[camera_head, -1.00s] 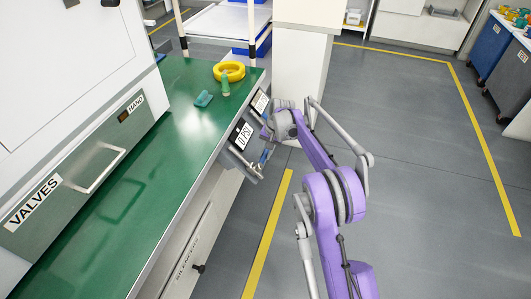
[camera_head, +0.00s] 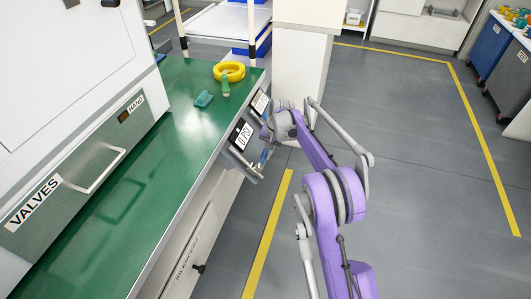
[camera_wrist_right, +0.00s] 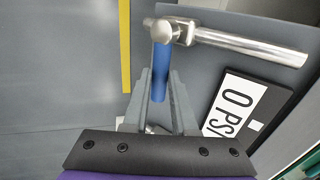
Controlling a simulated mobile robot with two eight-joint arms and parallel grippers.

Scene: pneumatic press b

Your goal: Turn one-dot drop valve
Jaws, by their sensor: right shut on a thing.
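A drop valve with a blue handle (camera_wrist_right: 159,72) and a silver metal pipe (camera_wrist_right: 240,42) shows in the right wrist view, on a grey panel beside a "0 PSI" display (camera_wrist_right: 236,106). No dot marking can be made out on it. My right gripper (camera_wrist_right: 160,92) is shut on the blue handle, with one finger on each side. In the head view, my right gripper (camera_head: 267,138) is at the bench's front panel, next to the "0 PSI" display (camera_head: 243,136), and is small and partly hidden by the wrist. My left gripper is not in view.
The green bench (camera_head: 150,165) carries a yellow ring (camera_head: 229,71) and small green pieces (camera_head: 204,98) near its far end. A drawer marked "VALVES" (camera_head: 75,185) is on the left. The grey floor (camera_head: 420,160) to the right is open.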

